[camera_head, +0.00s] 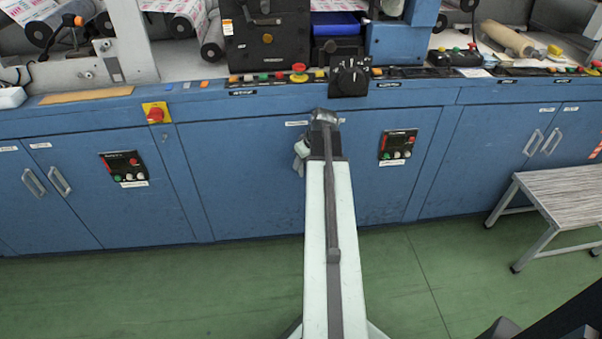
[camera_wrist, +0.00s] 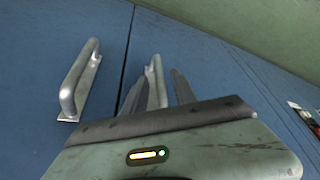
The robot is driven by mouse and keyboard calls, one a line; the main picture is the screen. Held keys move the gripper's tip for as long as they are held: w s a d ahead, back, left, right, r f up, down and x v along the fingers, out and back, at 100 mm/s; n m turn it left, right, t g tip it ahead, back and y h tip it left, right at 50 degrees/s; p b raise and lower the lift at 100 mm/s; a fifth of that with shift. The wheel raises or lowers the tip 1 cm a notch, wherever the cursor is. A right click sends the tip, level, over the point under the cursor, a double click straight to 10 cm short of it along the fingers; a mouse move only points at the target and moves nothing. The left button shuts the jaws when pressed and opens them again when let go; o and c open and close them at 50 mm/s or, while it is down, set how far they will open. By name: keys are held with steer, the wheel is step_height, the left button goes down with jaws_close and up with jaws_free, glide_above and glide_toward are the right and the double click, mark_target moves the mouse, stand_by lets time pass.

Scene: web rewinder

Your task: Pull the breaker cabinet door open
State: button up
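The blue cabinet front (camera_head: 250,190) ahead of my arm is shut, with its panels flush. A grey bar handle (camera_head: 300,152) shows just left of my arm's end in the head view. My arm hides the surface behind it. In the wrist view, a metal bar handle (camera_wrist: 155,68) stands between the two fingers of my gripper (camera_wrist: 160,88), which are apart. The fingers' lower parts and the handle's near end are hidden by the gripper body, and contact cannot be told. A second handle (camera_wrist: 82,78) stands left of it, across a dark door seam (camera_wrist: 127,50).
Control panels (camera_head: 124,168) and (camera_head: 397,146) are set into the front on both sides of my arm. A metal step bench (camera_head: 560,195) stands at the right. Green floor (camera_head: 180,285) is clear before the cabinets. A ledge with buttons (camera_head: 298,73) runs above.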

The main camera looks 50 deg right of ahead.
steer(key=shift+b+x, duration=0.3)
steer(key=shift+x, duration=0.6)
steer(key=shift+r, duration=0.1)
jaws_close()
stand_by(0.5)
